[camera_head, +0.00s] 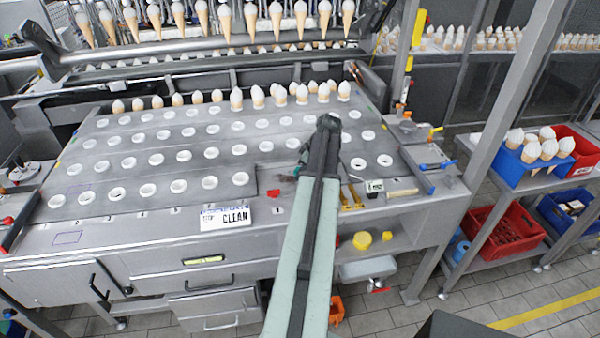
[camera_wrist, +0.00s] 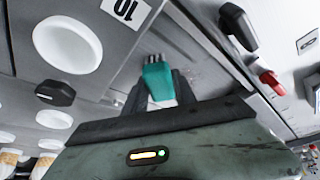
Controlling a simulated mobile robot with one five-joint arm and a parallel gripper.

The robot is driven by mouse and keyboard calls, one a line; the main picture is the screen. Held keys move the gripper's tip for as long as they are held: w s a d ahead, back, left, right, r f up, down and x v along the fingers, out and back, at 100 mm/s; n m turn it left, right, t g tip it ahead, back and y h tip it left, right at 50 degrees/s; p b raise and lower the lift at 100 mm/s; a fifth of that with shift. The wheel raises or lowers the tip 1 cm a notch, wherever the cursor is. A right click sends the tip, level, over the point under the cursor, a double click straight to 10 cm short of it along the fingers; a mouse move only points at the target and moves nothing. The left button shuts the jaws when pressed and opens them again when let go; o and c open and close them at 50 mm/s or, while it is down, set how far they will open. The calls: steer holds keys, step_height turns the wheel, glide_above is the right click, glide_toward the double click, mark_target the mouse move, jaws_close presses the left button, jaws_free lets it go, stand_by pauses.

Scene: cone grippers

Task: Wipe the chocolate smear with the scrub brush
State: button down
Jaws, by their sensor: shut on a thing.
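My gripper (camera_wrist: 160,100) is shut on a teal block-like thing, which I take to be the scrub brush (camera_wrist: 157,80); it sticks out between the dark fingers over the grey metal surface. Small dark tips show at its far end, and I cannot tell if they touch the surface. In the head view my arm reaches over the right part of the sloped table (camera_head: 110,208), and the gripper end is small and partly hidden by the arm. I cannot make out the chocolate smear clearly in either view.
White round holders fill the table, with a row of cones (camera_head: 258,97) at its back. A blue crate (camera_head: 513,172) holds cones at the right.

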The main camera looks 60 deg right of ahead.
mark_target(267, 179)
steer(key=shift+w+d, duration=0.2)
steer(key=shift+d, duration=0.15)
steer(key=shift+w+a, duration=1.15)
steer(key=shift+w, duration=0.5)
steer(key=shift+w+a, duration=1.2)
steer(key=shift+w, duration=0.5)
steer(key=shift+w+a, duration=1.15)
steer(key=shift+w, duration=0.5)
steer(key=shift+w+d+f, duration=0.15)
steer(key=shift+w+d, duration=0.05)
steer(key=shift+d, duration=0.2)
steer(key=shift+s+d, duration=0.8)
steer(key=shift+s, duration=0.25)
steer(key=shift+s+d, duration=0.75)
steer(key=shift+s, duration=0.3)
steer(key=shift+s+d, duration=0.8)
steer(key=shift+s, duration=0.25)
steer(key=shift+s+d, duration=0.6)
steer(key=shift+s, duration=0.3)
steer(key=shift+s+d, duration=0.6)
steer(key=shift+s, duration=0.25)
step_height(267, 179, up, 6)
steer(key=p, duration=0.6)
